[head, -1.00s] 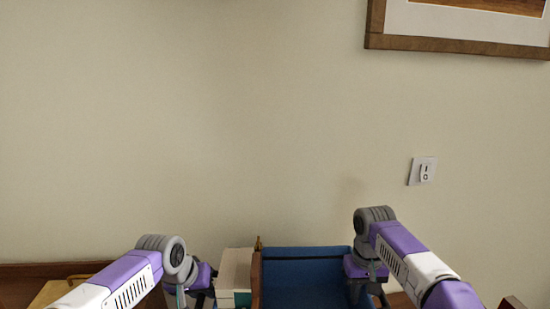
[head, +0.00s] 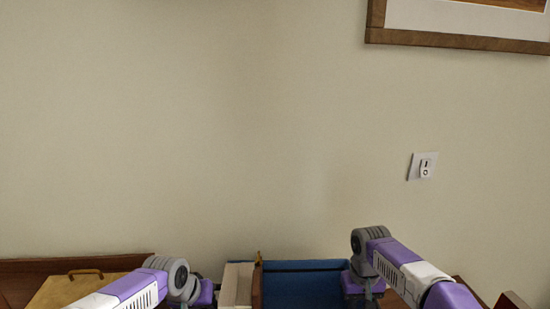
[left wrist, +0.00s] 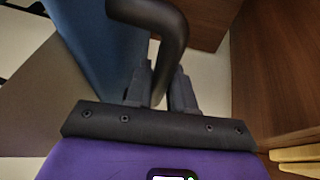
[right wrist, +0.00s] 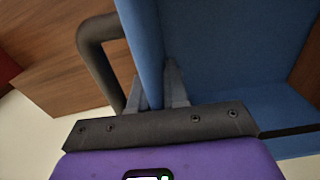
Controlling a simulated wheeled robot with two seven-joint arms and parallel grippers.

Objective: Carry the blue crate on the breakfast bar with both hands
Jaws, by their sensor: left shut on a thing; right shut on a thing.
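The blue crate (head: 300,285) shows at the bottom of the head view between my two arms, its lower part cut off. A white box (head: 237,283) and an upright brown panel (head: 256,285) stand at its left end, seemingly inside it. My left gripper (left wrist: 160,88) is shut on the crate's dark bent handle (left wrist: 160,18), beside the blue wall (left wrist: 88,45). My right gripper (right wrist: 158,95) is shut with its fingers on either side of the crate's blue wall (right wrist: 143,45); another dark handle (right wrist: 92,50) stands just beside it. In the head view the fingertips are hidden.
A wooden piece with a handle (head: 80,290) lies at the lower left in front of a brown wooden edge (head: 30,275). More brown wood (head: 510,300) is at the lower right. A plain wall with a switch plate (head: 422,167) and a picture frame (head: 460,40) fills the background.

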